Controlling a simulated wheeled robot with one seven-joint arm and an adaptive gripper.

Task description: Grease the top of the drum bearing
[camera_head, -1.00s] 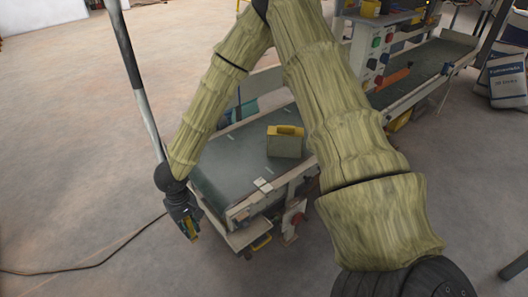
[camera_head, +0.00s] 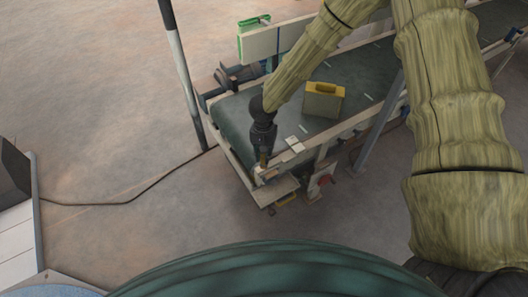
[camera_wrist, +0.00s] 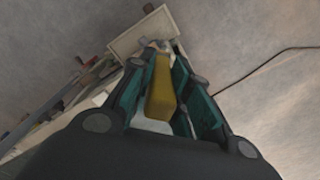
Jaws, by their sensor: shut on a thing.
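My gripper (camera_head: 263,153) points down at the near end of the conveyor (camera_head: 244,118). It is shut on a yellow tool (camera_wrist: 162,88), which sits between the teal-lined fingers in the wrist view. Only a small yellow tip of the tool shows below the fingers in the head view. The near corner of the conveyor frame (camera_head: 264,177) lies just below the tool; I cannot tell whether they touch. I cannot make out the drum bearing clearly; the gripper and frame edge partly cover that spot.
A grey-green case with a yellow top (camera_head: 323,102) stands on the belt. A small pale block (camera_head: 294,144) lies on the near edge of the conveyor. A black and white pole (camera_head: 182,75) stands to the left. A dark cable (camera_head: 130,198) crosses the open floor.

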